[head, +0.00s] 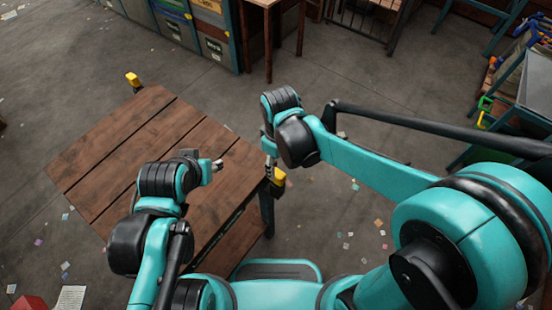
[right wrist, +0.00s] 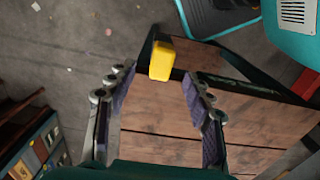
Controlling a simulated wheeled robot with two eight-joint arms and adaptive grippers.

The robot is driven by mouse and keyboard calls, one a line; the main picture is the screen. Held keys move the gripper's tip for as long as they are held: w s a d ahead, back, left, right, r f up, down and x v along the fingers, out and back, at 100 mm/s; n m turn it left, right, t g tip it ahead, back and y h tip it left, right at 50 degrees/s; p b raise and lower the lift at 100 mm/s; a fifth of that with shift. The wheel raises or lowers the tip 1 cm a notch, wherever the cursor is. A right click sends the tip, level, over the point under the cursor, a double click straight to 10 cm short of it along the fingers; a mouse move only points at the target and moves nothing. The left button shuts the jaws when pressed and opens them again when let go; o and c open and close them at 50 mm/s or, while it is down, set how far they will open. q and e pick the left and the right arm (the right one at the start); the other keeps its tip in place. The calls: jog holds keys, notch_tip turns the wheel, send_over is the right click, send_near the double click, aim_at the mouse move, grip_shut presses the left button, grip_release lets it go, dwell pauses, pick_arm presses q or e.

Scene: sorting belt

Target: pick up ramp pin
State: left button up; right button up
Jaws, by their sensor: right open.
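A yellow block-like piece, which I take for the ramp pin (head: 279,177), sits at the right corner of the wooden table. In the right wrist view the yellow pin (right wrist: 161,60) stands at the table's dark edge, ahead of and between the two fingers. My right gripper (head: 269,170) is just beside the pin in the head view; its fingers (right wrist: 159,80) are spread open with nothing held. A second yellow piece (head: 132,79) is at the table's far corner. My left gripper (head: 217,165) is over the table; its jaw opening is too small to judge.
The plank-topped table (head: 110,150) is otherwise bare. Labelled bins (head: 212,40) stand at the back, with a wooden stool (head: 268,8) beside them. A cluttered rack (head: 510,100) is at the right. Paper scraps litter the floor; a red object (head: 30,302) is at lower left.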

aim_at(278, 174)
jog(key=f+b, duration=0.2)
jog(key=f, duration=0.5)
jog(key=shift+a+f+b, duration=0.2)
jog(key=shift+b, duration=0.1)
jog(key=shift+s, duration=0.1)
jog(key=shift+c, duration=0.3)
grip_shut()
